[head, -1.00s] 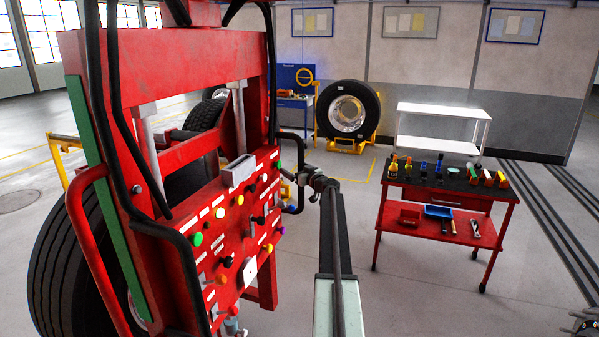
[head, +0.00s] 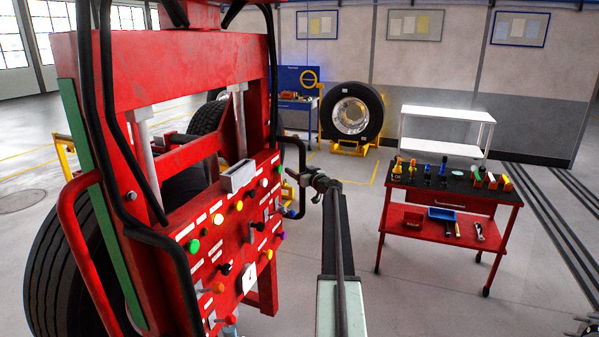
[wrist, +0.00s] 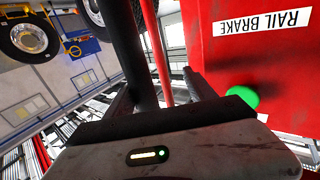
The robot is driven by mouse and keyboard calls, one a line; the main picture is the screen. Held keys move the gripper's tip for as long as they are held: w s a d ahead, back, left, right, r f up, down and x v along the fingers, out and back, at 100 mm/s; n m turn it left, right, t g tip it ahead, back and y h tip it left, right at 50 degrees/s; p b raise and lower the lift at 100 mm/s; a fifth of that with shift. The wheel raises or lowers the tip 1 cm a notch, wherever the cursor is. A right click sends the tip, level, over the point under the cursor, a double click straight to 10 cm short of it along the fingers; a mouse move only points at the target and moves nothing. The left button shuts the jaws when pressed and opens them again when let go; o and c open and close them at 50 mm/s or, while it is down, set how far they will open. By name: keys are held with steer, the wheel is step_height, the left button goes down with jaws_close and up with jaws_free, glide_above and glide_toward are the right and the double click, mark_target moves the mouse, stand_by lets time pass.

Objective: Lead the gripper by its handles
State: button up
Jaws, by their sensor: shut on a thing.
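The wheel gripper is a tall red machine (head: 180,75) filling the left of the head view. Its control panel (head: 235,235) carries coloured knobs and white labels. A black handle (head: 304,152) sticks out from its right side. A red tube handle (head: 76,235) runs down its left side. My gripper (head: 314,181) is shut on the black handle. In the wrist view, the black handle (wrist: 127,50) passes between my jaws. There, the red panel (wrist: 220,60) with a green button and an upside-down "RAIL BRAKE" label is close to the right.
A large tyre (head: 65,270) is behind the machine at left. A wheel (head: 351,115) stands on a yellow stand at the back. A red tool cart (head: 450,230) and a white shelf (head: 445,140) are at right. The floor between machine and cart is clear.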

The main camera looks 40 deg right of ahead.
steer(key=shift+w+a, duration=0.15)
steer(key=shift+a, duration=0.05)
stand_by(0.4)
steer(key=s+a, duration=0.1)
steer(key=s, duration=0.6)
steer(key=shift+s+a, duration=0.15)
steer(key=shift+s, duration=0.1)
steer(key=shift+s+f, duration=0.1)
